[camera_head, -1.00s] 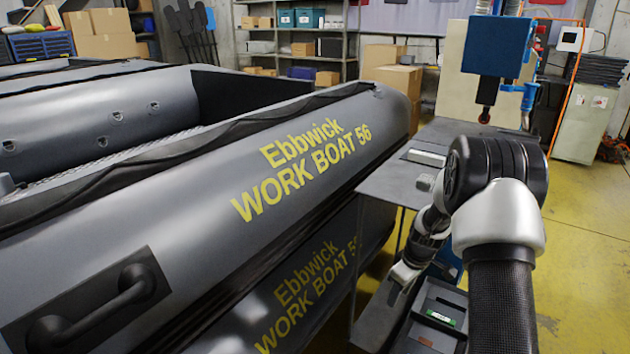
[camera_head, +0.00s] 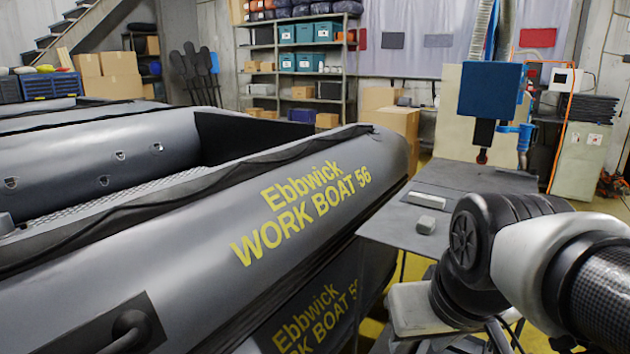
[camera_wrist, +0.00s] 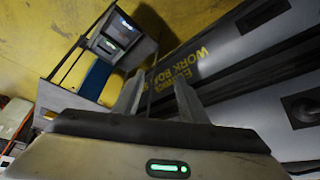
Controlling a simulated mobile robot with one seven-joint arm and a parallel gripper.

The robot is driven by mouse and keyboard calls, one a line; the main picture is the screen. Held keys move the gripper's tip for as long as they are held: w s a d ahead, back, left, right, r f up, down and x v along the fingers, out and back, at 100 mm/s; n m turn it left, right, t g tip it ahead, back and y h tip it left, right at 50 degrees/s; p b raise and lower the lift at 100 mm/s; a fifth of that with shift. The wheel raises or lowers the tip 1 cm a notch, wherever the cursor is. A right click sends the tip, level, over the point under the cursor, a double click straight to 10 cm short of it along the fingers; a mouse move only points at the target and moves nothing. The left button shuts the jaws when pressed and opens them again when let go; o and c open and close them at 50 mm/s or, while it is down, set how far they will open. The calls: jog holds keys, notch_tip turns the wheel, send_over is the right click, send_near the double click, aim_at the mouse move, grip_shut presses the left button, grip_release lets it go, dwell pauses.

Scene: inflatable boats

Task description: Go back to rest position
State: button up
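My gripper (camera_wrist: 157,95) shows in the wrist view with its two grey fingers apart and nothing between them. In the head view my arm bends at the lower right, and the gripper itself is out of sight. In the wrist view yellow floor lies beyond the fingers, with the grey boat (camera_wrist: 235,60) to their right. In the head view the boat (camera_head: 195,235), lettered "Ebbwick WORK BOAT 56", fills the left and middle.
A grey table (camera_head: 395,222) bears a small grey block (camera_head: 426,225) and a longer pale block (camera_head: 440,202). A blue box-shaped machine head (camera_head: 490,92) hangs behind it. Shelves (camera_head: 290,70) stand at the back.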

jog(key=s+r+p, duration=0.3)
jog(key=r+p, duration=2.2)
jog(key=shift+r+m, duration=0.2)
jog(key=shift+m, duration=0.2)
